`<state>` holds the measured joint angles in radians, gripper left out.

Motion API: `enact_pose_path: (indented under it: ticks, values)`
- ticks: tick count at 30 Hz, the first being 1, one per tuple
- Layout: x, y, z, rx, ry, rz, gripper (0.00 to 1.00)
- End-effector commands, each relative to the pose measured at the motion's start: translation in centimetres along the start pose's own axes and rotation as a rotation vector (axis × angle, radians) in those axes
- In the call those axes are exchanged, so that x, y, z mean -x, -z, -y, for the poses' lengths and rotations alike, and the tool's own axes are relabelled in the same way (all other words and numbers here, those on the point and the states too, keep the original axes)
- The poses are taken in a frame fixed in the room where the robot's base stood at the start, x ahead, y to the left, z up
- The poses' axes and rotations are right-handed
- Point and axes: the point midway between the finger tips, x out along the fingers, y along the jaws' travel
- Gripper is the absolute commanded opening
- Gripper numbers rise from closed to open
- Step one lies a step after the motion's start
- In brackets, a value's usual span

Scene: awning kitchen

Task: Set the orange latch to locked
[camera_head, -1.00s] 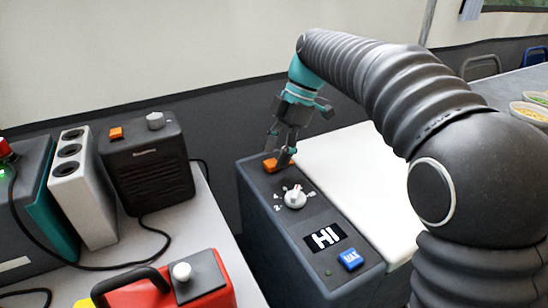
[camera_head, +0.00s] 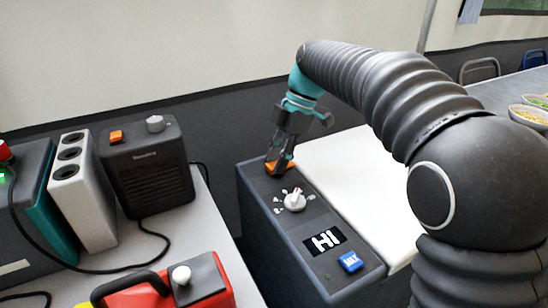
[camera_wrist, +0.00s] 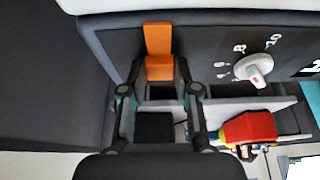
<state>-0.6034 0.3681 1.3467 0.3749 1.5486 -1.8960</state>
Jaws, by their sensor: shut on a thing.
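The orange latch (camera_wrist: 158,45) is on the dark control panel, near its end; in the wrist view it reaches up from between my fingertips. In the head view it is mostly hidden by my fingers, and a bit of orange (camera_head: 290,165) shows beside them. My gripper (camera_head: 277,168) points down at the panel and is shut on the latch. In the wrist view my gripper (camera_wrist: 159,72) has one finger on each side of the latch's near end.
Close to the latch on the panel are a white dial (camera_head: 295,201), a display reading HI (camera_head: 326,239) and a blue MAX button (camera_head: 350,261). A white lid (camera_head: 350,185) lies right of the panel. A black speaker-like box (camera_head: 148,175) and a red case (camera_head: 165,290) stand left.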

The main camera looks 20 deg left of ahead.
Motion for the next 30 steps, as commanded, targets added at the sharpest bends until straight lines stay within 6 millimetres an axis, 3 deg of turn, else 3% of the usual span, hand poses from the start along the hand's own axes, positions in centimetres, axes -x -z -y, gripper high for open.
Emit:
enact_pose_path:
  ticks: [6, 13, 14, 17, 30]
  values:
    - [1.3, -2.8, -0.1, -0.003, -0.002, 0.0, 0.0]
    - [1.2, -3.0, -0.1, -0.003, -0.005, 0.003, 0.0]
    - [1.3, -3.0, -0.1, -0.003, -0.006, 0.003, 0.33]
    - [1.2, -3.0, -0.1, -0.003, -0.005, 0.002, 0.56]
    - [2.0, -2.8, -0.1, 0.0, -0.003, 0.001, 0.56]
